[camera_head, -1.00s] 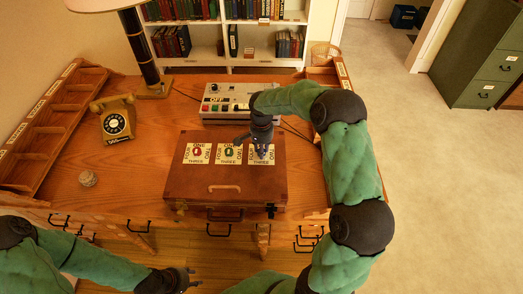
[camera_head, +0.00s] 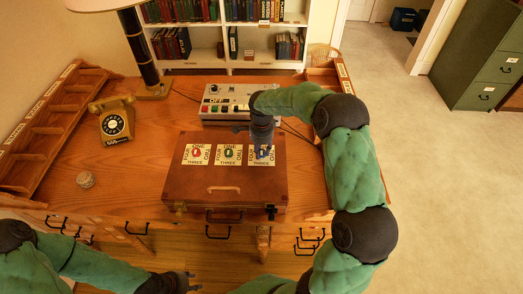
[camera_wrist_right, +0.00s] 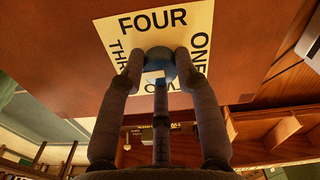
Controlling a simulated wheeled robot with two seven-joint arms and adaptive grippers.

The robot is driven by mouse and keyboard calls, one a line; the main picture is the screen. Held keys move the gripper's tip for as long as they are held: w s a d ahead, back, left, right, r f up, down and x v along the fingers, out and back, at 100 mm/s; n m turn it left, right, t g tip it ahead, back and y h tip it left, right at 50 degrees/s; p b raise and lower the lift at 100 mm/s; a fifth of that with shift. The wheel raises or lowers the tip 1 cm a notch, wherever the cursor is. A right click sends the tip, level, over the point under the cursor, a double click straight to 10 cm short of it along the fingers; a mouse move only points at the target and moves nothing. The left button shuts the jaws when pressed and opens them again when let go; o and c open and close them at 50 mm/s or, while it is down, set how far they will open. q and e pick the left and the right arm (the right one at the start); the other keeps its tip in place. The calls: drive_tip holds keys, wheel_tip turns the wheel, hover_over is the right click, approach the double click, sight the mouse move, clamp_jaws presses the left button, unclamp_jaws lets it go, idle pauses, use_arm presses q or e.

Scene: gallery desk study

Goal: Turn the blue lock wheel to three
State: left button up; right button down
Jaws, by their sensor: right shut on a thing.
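A brown case (camera_head: 225,190) lies on the desk with three lettered dial plates on its lid. The blue lock wheel (camera_wrist_right: 158,66) sits on the right-hand plate (camera_head: 262,163); in the head view it is mostly hidden by my right gripper (camera_head: 263,146). In the right wrist view, my right gripper (camera_wrist_right: 159,55) is shut on the blue wheel, a finger on each side. A white mark on the wheel faces the TWO side, partly covering that word. My left gripper (camera_head: 189,281) is open and empty in front of the desk.
A red wheel (camera_head: 196,153) and a green wheel (camera_head: 229,154) sit on the other plates. A grey control box (camera_head: 227,101) stands behind the case. The desk's left middle is clear.

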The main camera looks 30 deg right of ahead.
sight(261, 152)
idle(0.4)
drive_tip(key=c, duration=0.9)
unclamp_jaws()
wheel_tip(261, 152, up, 12)
